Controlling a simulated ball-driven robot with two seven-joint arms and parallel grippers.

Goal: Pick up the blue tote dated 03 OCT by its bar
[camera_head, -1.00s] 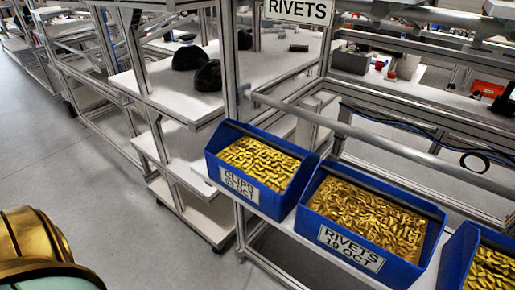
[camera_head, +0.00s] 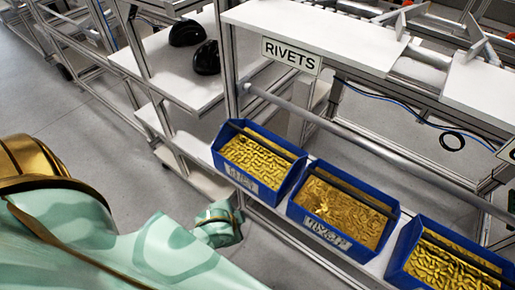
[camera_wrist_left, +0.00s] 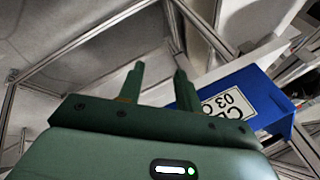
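The blue tote marked CLIPS (camera_head: 268,196) stands leftmost in the row on the white shelf, full of gold pieces, with a dark bar (camera_head: 272,139) across it. Its label is blurred in the head view now. In the left wrist view the tote (camera_wrist_left: 272,115) is at the right, with "03" readable on its label. My left gripper (camera_wrist_left: 157,70) is open and empty, its fingers apart and left of the tote's label. In the head view my left arm ends in front of and below this tote; its fingers cannot be made out. My right gripper is not in view.
The blue RIVETS tote (camera_head: 355,256) stands just right of it, and another blue tote (camera_head: 398,272) further right. A grey rail (camera_head: 330,121) runs behind them. A RIVETS sign (camera_head: 291,55) hangs above. Black helmet shells (camera_head: 206,58) sit on a shelf at the back.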

